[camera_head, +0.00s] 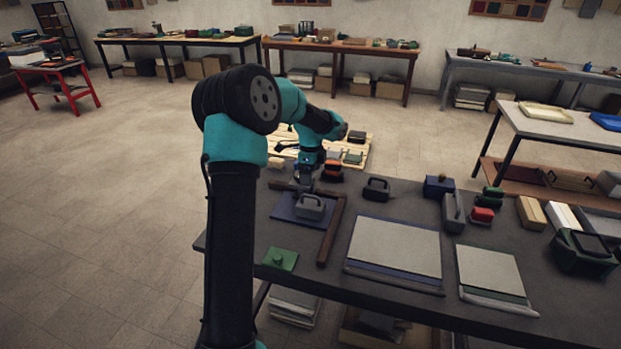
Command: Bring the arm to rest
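My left arm, black and teal, rises at the left of centre and bends away over the far left of the dark worktable (390,320). Its gripper (304,178) is small and partly hidden by its own wrist, so its opening is unclear. It is at the far edge of the table, just behind a grey block with a handle (311,207) on a blue sheet (285,208). Whether it touches anything there is unclear. My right gripper is not in view.
A brown corner frame (329,240) borders the blue sheet. A green knobbed block (280,259), two pale panels (395,245) (490,270), a black handled block (377,189) and a dark green bin (583,252) share the table. A loaded pallet (285,150) lies behind.

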